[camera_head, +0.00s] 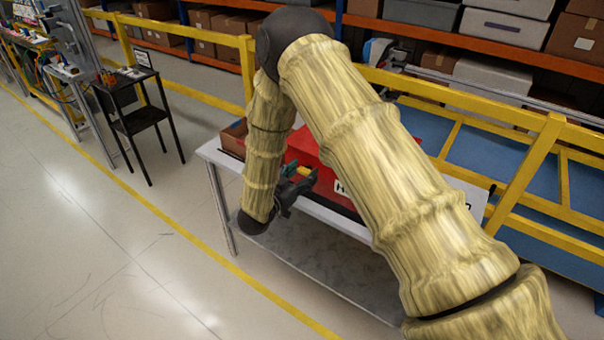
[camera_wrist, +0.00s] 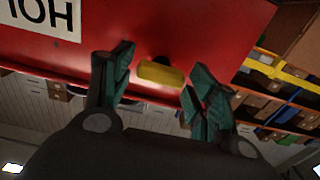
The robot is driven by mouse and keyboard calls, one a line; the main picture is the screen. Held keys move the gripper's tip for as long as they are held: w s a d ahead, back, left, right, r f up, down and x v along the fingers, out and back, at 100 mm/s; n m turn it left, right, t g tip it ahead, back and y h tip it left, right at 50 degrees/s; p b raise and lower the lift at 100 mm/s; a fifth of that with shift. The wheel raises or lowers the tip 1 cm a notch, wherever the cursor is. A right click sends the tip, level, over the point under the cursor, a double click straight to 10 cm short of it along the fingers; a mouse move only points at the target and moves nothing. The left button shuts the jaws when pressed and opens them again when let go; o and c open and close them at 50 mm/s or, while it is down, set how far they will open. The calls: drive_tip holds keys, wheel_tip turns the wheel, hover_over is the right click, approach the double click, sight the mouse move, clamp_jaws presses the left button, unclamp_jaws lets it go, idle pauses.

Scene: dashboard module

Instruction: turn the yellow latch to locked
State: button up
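The yellow latch (camera_wrist: 161,73) is a short rounded bar on the face of the red dashboard module (camera_wrist: 190,28). In the wrist view its long side lies nearly across the picture. My gripper (camera_wrist: 158,80) has its green-padded fingers apart, one on each side of the latch, with gaps visible at both ends. I cannot tell how deep the fingertips reach. In the head view, my gripper (camera_head: 299,178) is at the near side of the red module (camera_head: 308,148), and a bit of the yellow latch (camera_head: 304,171) shows there. My arm hides much of the module.
The module sits on a white table (camera_head: 335,217). A brown box (camera_head: 233,138) stands at the table's left end. Yellow railing (camera_head: 500,205) and loaded shelves run behind. A small black stand (camera_head: 140,119) is farther left.

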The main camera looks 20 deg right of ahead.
drive_tip(key=c, duration=0.6)
drive_tip(key=shift+f+m+b, duration=0.15)
drive_tip(key=shift+m+b, duration=0.25)
drive_tip(key=shift+b, duration=0.15)
drive_tip(key=shift+f+m+b, duration=0.15)
drive_tip(key=shift+m+b, duration=0.85)
drive_tip(key=shift+b, duration=0.2)
drive_tip(key=m+b, duration=1.5)
drive_tip(key=b, duration=0.3)
drive_tip(key=shift+s+d, duration=0.1)
drive_tip(key=shift+s, duration=0.05)
